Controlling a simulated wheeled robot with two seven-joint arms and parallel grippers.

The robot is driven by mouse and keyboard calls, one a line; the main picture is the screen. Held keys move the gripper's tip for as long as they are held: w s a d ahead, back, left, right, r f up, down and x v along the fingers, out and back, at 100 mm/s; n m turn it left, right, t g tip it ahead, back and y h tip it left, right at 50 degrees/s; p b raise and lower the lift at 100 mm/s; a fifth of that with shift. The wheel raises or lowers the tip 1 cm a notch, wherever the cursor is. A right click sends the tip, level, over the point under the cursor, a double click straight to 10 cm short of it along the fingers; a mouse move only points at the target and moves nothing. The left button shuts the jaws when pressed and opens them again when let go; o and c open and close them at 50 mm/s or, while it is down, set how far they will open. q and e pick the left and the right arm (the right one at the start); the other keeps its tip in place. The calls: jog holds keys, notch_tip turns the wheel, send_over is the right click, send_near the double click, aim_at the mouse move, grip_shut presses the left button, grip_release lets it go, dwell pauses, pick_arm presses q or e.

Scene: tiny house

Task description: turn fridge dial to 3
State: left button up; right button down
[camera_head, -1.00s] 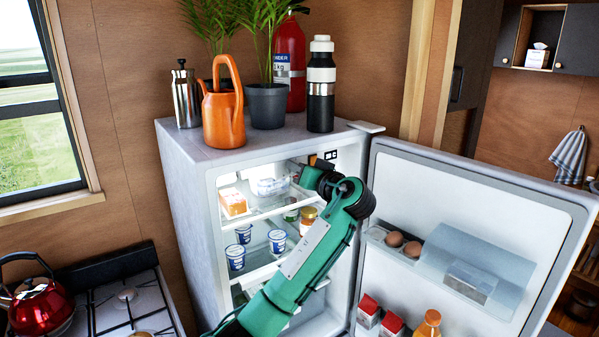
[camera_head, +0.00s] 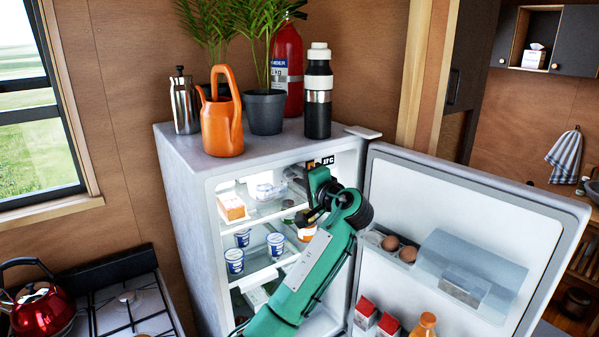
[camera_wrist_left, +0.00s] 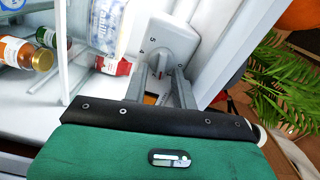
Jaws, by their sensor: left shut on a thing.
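The fridge dial (camera_wrist_left: 160,60) is a small light-grey knob on a pale housing (camera_wrist_left: 172,38) on the fridge's inner wall. It shows in the left wrist view, with small dark numbers beside it; I cannot read the setting surely. My left gripper (camera_wrist_left: 161,73) has its two grey fingers on either side of the knob and is shut on it. In the head view my left gripper (camera_head: 318,185) reaches into the upper part of the open fridge (camera_head: 185,190); the dial is not clear there. My right gripper is not in view.
The open fridge door (camera_head: 480,205) stands to the right, with eggs and bottles on its racks. Yogurt cups (camera_head: 235,260) and an orange carton (camera_head: 232,207) sit on shelves left of my arm. A watering can (camera_head: 221,118) and plants stand on top.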

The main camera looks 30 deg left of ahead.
pick_arm(q)
jog(key=m+p, duration=0.4)
jog(key=m, duration=0.2)
jog(key=shift+f+m, duration=0.15)
jog(key=shift+m, duration=0.15)
jog(key=shift+s+f+m+p, duration=0.1)
jog(key=shift+f+m+p, duration=0.1)
jog(key=shift+m+p, duration=0.65)
jog(key=shift+f+m, duration=0.15)
jog(key=shift+m, duration=1.2)
jog(key=o, duration=1)
